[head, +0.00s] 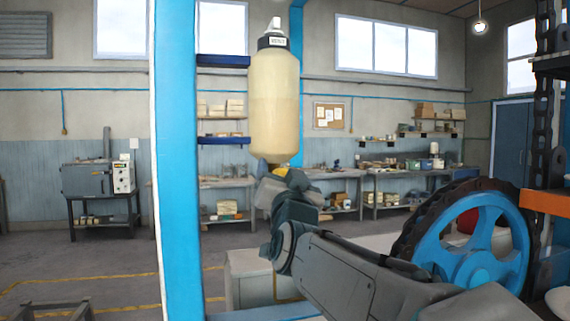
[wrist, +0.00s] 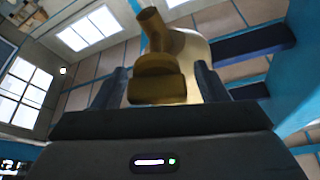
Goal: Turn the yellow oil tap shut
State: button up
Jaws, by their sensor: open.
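The yellow oil tap (head: 280,170) sits at the lower end of a hanging cream bottle (head: 274,105) in the head view. My arm hides most of it there. In the wrist view the brass-yellow tap (wrist: 157,78) shows close up, with a round stem above a wider block, in front of the bottle (wrist: 193,55). My gripper (wrist: 157,86) is open, with one dark finger on each side of the tap's block. Gaps show between the block and the fingers. In the head view my gripper (head: 279,181) is just below the bottle, largely hidden by my wrist.
A blue post (head: 178,160) stands left of the bottle, with blue brackets (head: 223,61) beside it. A blue wheel with a dark chain or belt (head: 478,240) is at the right. Workbenches with boxes line the back wall. Open floor lies at the left.

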jog(key=shift+w+d, duration=0.1)
jog(key=c, duration=1)
jog(key=n+b, duration=0.2)
jog(key=b, duration=0.1)
jog(key=shift+f+y, duration=0.2)
jog(key=shift+y, duration=0.2)
jog(key=n+y+b, duration=0.1)
jog(key=n+b, duration=0.1)
jog(key=b, duration=0.1)
jog(key=shift+y, duration=0.3)
jog(key=shift+a+r+n+b, duration=0.2)
jog(key=shift+n+b, duration=0.45)
jog(key=shift+n, duration=0.25)
jog(key=shift+g+y, duration=0.3)
jog(key=shift+y, duration=0.1)
jog(key=shift+r, duration=0.1)
